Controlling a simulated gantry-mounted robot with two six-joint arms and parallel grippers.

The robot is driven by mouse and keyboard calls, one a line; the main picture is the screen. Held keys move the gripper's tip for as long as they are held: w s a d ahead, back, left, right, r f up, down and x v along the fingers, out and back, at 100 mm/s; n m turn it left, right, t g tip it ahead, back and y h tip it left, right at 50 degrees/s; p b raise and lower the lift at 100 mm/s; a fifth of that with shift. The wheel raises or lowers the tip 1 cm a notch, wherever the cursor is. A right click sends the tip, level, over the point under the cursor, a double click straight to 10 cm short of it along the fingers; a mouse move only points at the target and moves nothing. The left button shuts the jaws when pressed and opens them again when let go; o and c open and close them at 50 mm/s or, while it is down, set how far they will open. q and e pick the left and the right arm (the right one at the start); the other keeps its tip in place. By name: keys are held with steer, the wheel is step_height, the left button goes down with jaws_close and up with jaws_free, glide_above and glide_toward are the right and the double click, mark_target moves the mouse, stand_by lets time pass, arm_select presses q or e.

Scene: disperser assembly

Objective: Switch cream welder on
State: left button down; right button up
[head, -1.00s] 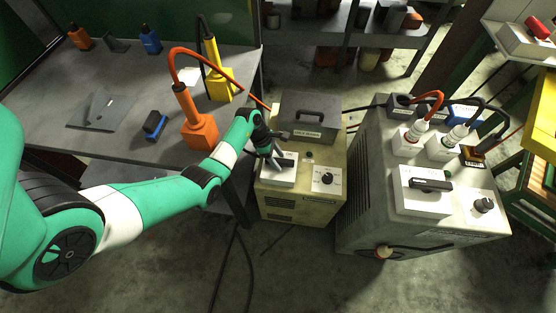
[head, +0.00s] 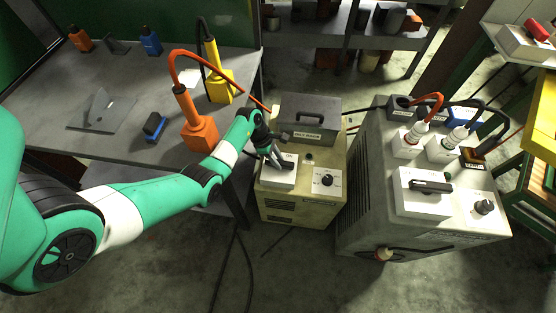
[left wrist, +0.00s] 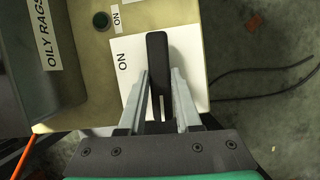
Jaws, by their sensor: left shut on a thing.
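The cream welder (head: 302,210) stands on the floor to the right of the workbench. Its white switch plate (head: 281,182) is on the top left of the machine. In the left wrist view the black switch handle (left wrist: 158,75) crosses the white plate (left wrist: 128,76), which has an "ON" label to the left of the handle. My left gripper (head: 277,164) reaches down onto the switch. In the left wrist view its two fingers (left wrist: 160,100) are shut on the handle, one on each side. A dark green lamp (left wrist: 101,19) sits beside the plate. My right gripper is not in view.
A grey "oily rags" box (head: 308,118) sits on the back of the cream welder. A larger grey welder (head: 375,205) stands to the right. The workbench (head: 60,105) at left holds an orange fixture (head: 199,132) and a yellow fixture (head: 219,90). Cables lie on the floor.

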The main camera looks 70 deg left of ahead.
arm_select(q)
steer(key=m+h+b, duration=0.1)
steer(key=m, duration=0.2)
steer(key=shift+w+a+g, duration=0.1)
steer(key=shift+g, duration=0.2)
steer(key=m+b, duration=0.1)
steer(key=m+g+b, duration=0.1)
steer(key=m, duration=0.1)
steer(key=shift+w+f+m+h, duration=0.1)
steer(key=shift+f+m+h, duration=0.05)
steer(key=shift+m+h, duration=0.15)
steer(key=m+g+b, duration=0.2)
steer(key=m+b, duration=0.3)
steer(key=b, duration=0.2)
steer(key=shift+w+f, duration=0.1)
steer(key=shift+r+m+g+b, duration=0.25)
steer(key=shift+m+b, duration=0.35)
steer(key=shift+b, duration=0.3)
steer(key=c, duration=0.6)
jaws_free()
